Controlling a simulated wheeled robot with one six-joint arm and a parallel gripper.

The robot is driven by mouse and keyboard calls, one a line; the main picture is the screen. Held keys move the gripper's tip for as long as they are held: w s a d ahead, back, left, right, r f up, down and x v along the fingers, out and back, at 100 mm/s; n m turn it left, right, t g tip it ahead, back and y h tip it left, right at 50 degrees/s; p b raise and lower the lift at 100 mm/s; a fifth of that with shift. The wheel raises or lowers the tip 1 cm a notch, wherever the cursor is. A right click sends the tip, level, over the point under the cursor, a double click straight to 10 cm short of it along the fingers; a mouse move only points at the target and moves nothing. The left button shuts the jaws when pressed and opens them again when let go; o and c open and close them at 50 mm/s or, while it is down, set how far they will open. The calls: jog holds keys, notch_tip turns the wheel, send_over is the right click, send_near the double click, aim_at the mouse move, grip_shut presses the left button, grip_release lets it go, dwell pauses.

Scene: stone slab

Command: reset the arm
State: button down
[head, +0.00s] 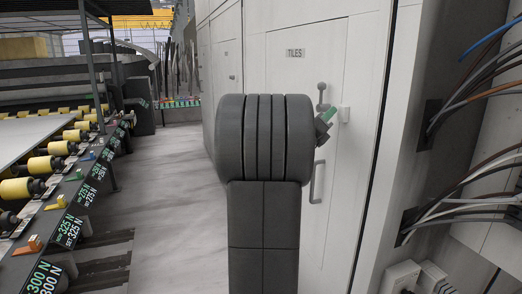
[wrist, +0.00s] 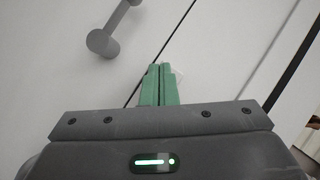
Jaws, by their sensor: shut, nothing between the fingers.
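My gripper (wrist: 159,85) shows in the wrist view with its two green fingers together and nothing between them. In the head view the gripper (head: 328,115) is a small green tip at the right of my dark arm, which hides the rest of it. It is in front of a white cabinet door (head: 340,55) marked TILES. In the wrist view a grey door handle (wrist: 104,40) is to the upper left of the fingers, apart from them.
A lower door handle (head: 317,182) is just right of my arm. Loose cables (head: 490,85) stick out of the wall at the right. A machine with yellow rollers (head: 46,164) and labelled displays (head: 67,231) lines the left. The grey floor (head: 180,200) between is clear.

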jog(key=f+m+g+h+p, duration=0.1)
jog(key=m+p, duration=0.1)
jog(key=f+m+g+h+p, duration=0.1)
jog(key=m+p, duration=0.1)
jog(key=m, duration=0.1)
jog(key=f+m+g+h+p, duration=0.1)
jog(key=m+h+p, duration=0.1)
jog(key=p, duration=0.1)
jog(key=shift+w+a+f+m, duration=0.1)
jog(key=shift+w+a+m, duration=0.05)
jog(key=shift+w+m, duration=0.25)
jog(key=shift+f+g, duration=0.15)
jog(key=shift+g, duration=0.15)
jog(key=shift+s, duration=0.1)
